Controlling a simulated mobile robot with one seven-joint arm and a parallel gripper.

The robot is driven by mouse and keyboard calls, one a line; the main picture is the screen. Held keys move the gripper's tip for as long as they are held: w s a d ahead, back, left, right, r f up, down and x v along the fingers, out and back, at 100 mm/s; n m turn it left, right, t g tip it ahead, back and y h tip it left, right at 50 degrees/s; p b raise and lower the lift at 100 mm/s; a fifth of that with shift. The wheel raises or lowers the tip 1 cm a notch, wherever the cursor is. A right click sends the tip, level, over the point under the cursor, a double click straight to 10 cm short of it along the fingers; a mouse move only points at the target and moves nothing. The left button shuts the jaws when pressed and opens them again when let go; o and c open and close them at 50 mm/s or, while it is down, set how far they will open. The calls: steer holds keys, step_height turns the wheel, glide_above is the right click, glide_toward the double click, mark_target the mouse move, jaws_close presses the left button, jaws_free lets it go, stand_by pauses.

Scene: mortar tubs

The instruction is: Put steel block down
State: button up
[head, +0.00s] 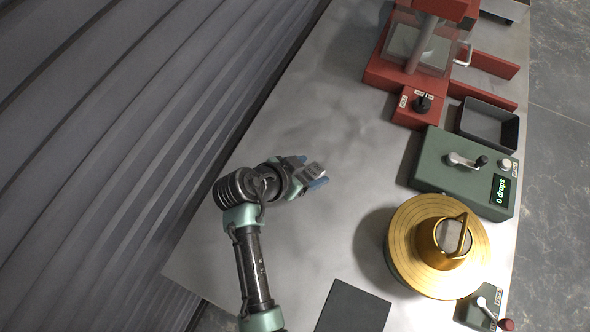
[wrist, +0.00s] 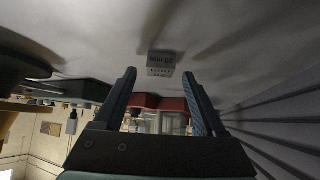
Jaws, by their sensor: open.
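The steel block (head: 314,170) is a small light-grey block with dark marking. In the wrist view the steel block (wrist: 161,63) appears on the grey tabletop, its printed face towards me. My gripper (head: 309,171) has its two blue fingers spread, one on each side of the block in the head view. In the wrist view my gripper (wrist: 160,74) is open, and the block shows in the gap at the fingertips, with space on both sides. I cannot tell exactly how far it lies beyond the tips.
The grey table (head: 290,125) is clear around the block. At right stand a red press (head: 400,75), a black tray (head: 488,125), a green box (head: 450,185) with a "0 drops" display and a round brass device (head: 405,245). A dark plate (head: 352,308) lies at the front. Corrugated wall at left.

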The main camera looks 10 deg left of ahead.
steer(key=v, duration=1.1)
steer(key=w+a+r+n+t+y, duration=0.1)
steer(key=w+r+t+y, duration=0.15)
steer(key=w+r, duration=0.35)
steer(key=w+r+n+t+y, duration=0.1)
steer(key=w+r+t, duration=0.25)
steer(key=r, duration=0.45)
step_height(320, 180, up, 18)
steer(key=w+d+n+t+y, duration=0.1)
steer(key=w+d+n+t, duration=0.15)
steer(key=t, duration=0.25)
steer(key=s+d+r+n+t, duration=0.1)
steer(key=s+r+t, duration=0.2)
steer(key=r, duration=0.5)
steer(key=s+d+r+n+t+y, duration=0.1)
steer(key=s+d+r+t, duration=0.1)
steer(key=s+r, duration=0.3)
steer(key=s+d+r+n+t, duration=0.1)
steer(key=s+r+t, duration=0.3)
steer(key=r, duration=0.9)
steer(key=shift+s+d+n+t, duration=0.15)
steer(key=shift+s+n+t, duration=0.15)
steer(key=shift+n, duration=0.05)
steer(key=shift+o, duration=0.4)
